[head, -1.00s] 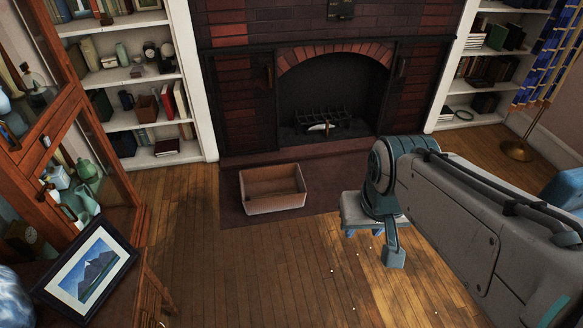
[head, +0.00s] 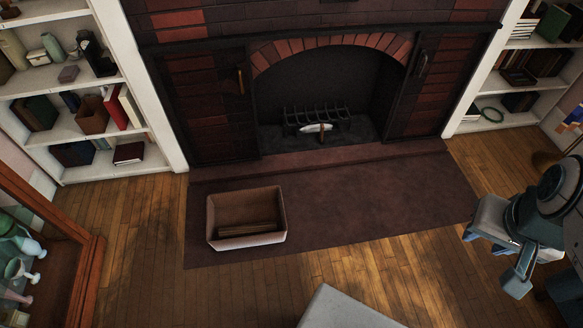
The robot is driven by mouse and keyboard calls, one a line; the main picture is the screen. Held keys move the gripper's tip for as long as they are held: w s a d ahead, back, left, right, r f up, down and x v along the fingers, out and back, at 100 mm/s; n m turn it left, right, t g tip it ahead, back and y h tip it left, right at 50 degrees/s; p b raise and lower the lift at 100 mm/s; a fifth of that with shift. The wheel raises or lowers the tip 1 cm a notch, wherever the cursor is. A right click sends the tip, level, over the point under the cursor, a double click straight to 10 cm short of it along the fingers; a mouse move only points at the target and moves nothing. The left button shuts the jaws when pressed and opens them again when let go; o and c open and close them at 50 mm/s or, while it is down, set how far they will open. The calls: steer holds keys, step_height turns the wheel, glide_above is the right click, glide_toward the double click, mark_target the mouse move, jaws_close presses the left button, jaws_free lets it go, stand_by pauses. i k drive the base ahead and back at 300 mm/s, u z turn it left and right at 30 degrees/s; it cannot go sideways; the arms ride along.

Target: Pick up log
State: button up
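A brown, long piece that looks like a log (head: 250,229) lies in the bottom of an open box (head: 272,239) on the hearth mat. The box's front wall partly hides it, and I cannot tell whether it is one piece or more. My gripper (head: 484,243) is at the right side of the head view, pointing down, well to the right of the box and apart from it. Its two fingertips show with a gap between them, and I see nothing held.
The hearth mat (head: 370,205) lies before the brick fireplace, whose grate (head: 317,112) has a small pale object (head: 316,128) by it. White bookshelves (head: 162,120) flank it. A wooden glass-front cabinet (head: 83,285) stands at lower left. Wooden floor (head: 230,285) before the box is free.

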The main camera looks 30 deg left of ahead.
mark_target(270, 227)
steer(key=u, duration=0.5)
steer(key=i, duration=1.35)
steer(key=u, duration=1.25)
steer(key=i, duration=0.4)
steer(key=u, duration=0.3)
